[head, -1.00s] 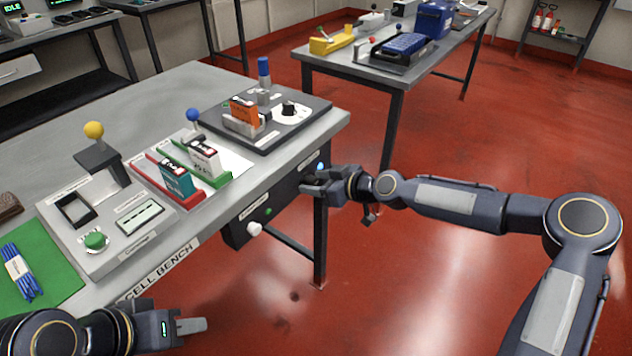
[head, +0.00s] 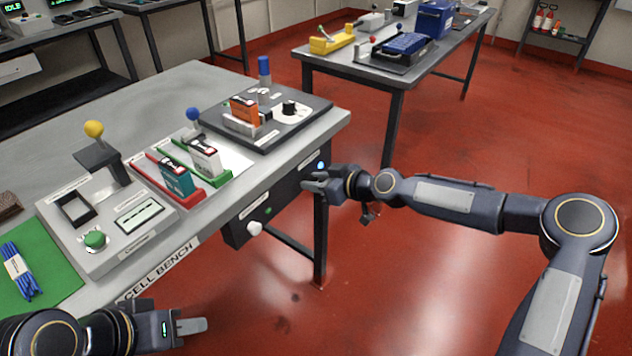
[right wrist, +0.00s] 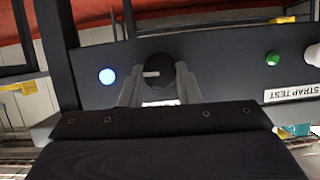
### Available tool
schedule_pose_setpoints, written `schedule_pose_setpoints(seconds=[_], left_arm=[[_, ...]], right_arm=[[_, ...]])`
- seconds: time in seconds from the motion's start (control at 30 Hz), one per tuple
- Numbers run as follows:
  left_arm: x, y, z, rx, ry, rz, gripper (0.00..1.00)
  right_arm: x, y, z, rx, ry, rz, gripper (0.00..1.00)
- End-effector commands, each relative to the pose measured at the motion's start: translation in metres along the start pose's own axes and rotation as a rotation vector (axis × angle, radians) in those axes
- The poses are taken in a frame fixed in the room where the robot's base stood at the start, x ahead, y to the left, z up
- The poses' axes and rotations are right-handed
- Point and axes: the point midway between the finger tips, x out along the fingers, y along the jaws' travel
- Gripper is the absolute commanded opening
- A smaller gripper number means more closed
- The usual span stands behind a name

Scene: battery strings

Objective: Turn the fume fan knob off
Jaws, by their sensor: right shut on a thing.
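The knob (right wrist: 156,71) is a round black dial with a pale pointer mark, on the dark front panel under the bench edge. In the right wrist view the pointer lies level across the knob. My right gripper (right wrist: 157,88) has a finger on each side of the knob and is shut on it. In the head view my right gripper (head: 308,186) is at the right end of the panel and hides the knob. A label below the knob is mostly covered by the fingers. My left gripper (head: 190,326) is in front of the bench, away from the panel; its finger gap does not show clearly.
A lit blue lamp (right wrist: 107,76) is beside the knob. A green button (right wrist: 272,59) and a white knob (head: 254,228) are further along the panel. The cell bench (head: 322,136) carries battery holders and a selector box. The red floor is clear.

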Motion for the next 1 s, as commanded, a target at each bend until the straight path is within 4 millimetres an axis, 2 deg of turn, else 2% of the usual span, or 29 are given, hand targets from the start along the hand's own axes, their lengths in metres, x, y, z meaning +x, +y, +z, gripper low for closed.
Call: schedule_pose_setpoints(seconds=[0.27,1.0], left_arm=[[0.014,-0.006,0.007,0.0,0.0,0.0,0.36],[0.043,-0.02,0.022,0.0,0.0,0.0,0.36]], right_arm=[[0.001,0.003,0.003,0.16,0.002,-0.065,0.07],[0.002,0.008,0.005,0.805,0.001,-0.333,0.07]])
